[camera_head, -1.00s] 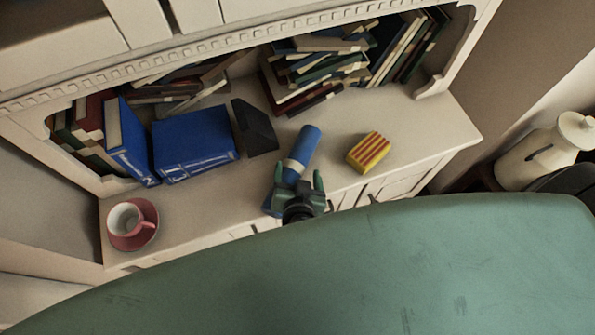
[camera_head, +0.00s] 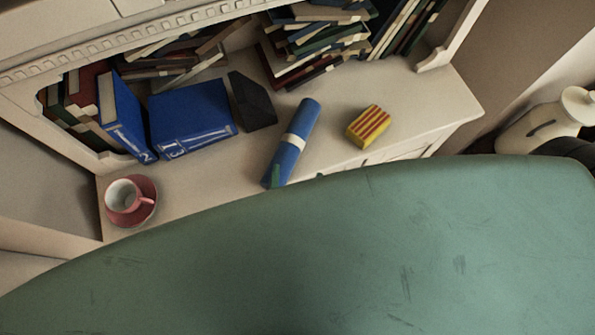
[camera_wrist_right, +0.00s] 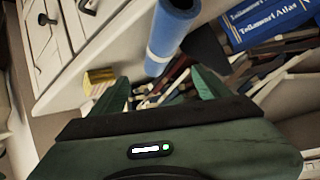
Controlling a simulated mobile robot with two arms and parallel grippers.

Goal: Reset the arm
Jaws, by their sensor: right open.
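My right gripper (camera_head: 298,177) is mostly hidden behind the green surface in the head view, with only its green fingertips showing at the near edge of the cabinet top. In the right wrist view its two fingers (camera_wrist_right: 160,88) are spread apart with nothing held between them. A blue roll with a white band (camera_head: 300,130) is on the cabinet top just beyond the fingertips. It also shows in the wrist view (camera_wrist_right: 168,35), beyond the fingers. I cannot tell whether a fingertip touches it. My left gripper is not in view.
The cabinet top (camera_head: 215,185) holds a pink cup on a saucer (camera_head: 130,200), blue books (camera_head: 192,118), a black wedge (camera_head: 253,102) and a yellow-red striped box (camera_head: 368,126). Piled books (camera_head: 315,45) fill the shelf behind. A cream jug (camera_head: 540,120) stands at right.

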